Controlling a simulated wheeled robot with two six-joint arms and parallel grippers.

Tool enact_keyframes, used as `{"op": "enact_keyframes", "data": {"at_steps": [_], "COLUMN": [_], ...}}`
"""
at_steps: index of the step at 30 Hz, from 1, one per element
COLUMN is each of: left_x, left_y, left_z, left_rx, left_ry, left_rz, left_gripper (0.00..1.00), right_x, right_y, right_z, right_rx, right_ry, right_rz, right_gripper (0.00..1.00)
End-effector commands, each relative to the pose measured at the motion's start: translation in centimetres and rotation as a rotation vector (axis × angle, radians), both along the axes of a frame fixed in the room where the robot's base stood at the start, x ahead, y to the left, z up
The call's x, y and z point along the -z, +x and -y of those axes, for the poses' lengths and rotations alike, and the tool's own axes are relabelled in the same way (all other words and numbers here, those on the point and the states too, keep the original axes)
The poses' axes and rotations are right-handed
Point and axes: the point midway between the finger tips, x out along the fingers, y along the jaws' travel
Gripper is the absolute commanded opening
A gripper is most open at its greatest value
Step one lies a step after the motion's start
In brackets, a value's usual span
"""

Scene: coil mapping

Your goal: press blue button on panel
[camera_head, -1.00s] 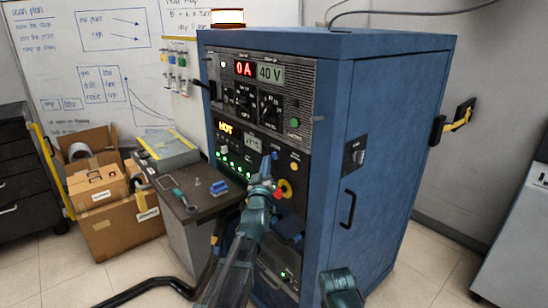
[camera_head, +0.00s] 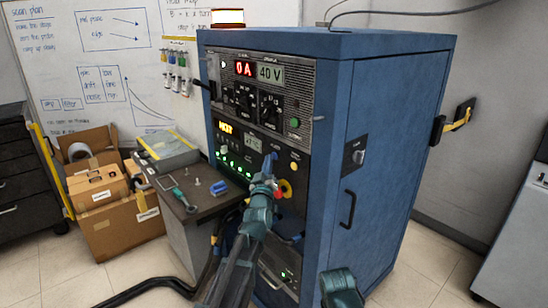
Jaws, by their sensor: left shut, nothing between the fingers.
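The panel (camera_head: 236,133) is the dark front of a tall blue cabinet. My left gripper (camera_head: 269,160) is in front of its middle section, pointing at the panel. Its fingers are shut and empty. A small blue spot, which looks like the blue button (camera_head: 276,155), shows right beside the fingertips. I cannot tell whether they touch it. A yellow round button (camera_head: 294,167) and a red and yellow knob (camera_head: 286,190) lie to the right of the gripper. My left forearm and hand hide part of the lower panel.
A side table (camera_head: 192,205) with small tools and a blue item (camera_head: 218,188) stands left of the cabinet. Cardboard boxes (camera_head: 115,215) are further left. A black hose (camera_head: 150,285) lies on the floor. The floor right of the cabinet is free.

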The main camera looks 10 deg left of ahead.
Motion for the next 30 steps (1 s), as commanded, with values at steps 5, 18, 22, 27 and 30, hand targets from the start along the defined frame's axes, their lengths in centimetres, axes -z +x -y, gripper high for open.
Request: {"op": "enact_keyframes", "data": {"at_steps": [5, 18, 22, 27, 30], "left_x": [0.0, 0.0, 0.0, -0.01, 0.0], "left_y": [0.07, 0.47, 0.6, 0.64, 0.65], "left_z": [0.06, 0.36, 0.45, 0.51, 0.51], "left_rx": [0.0, 0.0, 0.0, 0.0, 0.0], "left_ry": [0.0, 0.0, -0.001, 0.0, 0.0], "left_rz": [0.0, 0.0, 0.0, 0.0, 0.0], "left_gripper": [0.0, 0.0, 0.0, 0.0, 0.0], "right_x": [0.0, 0.0, 0.0, 0.0, 0.0], "right_y": [0.0, 0.0, 0.0, 0.0, 0.0], "right_z": [0.0, 0.0, 0.0, 0.0, 0.0], "right_rx": [0.0, 0.0, 0.0, 0.0, 0.0], "right_ry": [0.0, 0.0, 0.0, 0.0, 0.0], "right_rz": [0.0, 0.0, 0.0, 0.0, 0.0], "right_gripper": [0.5, 0.5, 0.5, 0.5, 0.5]}}
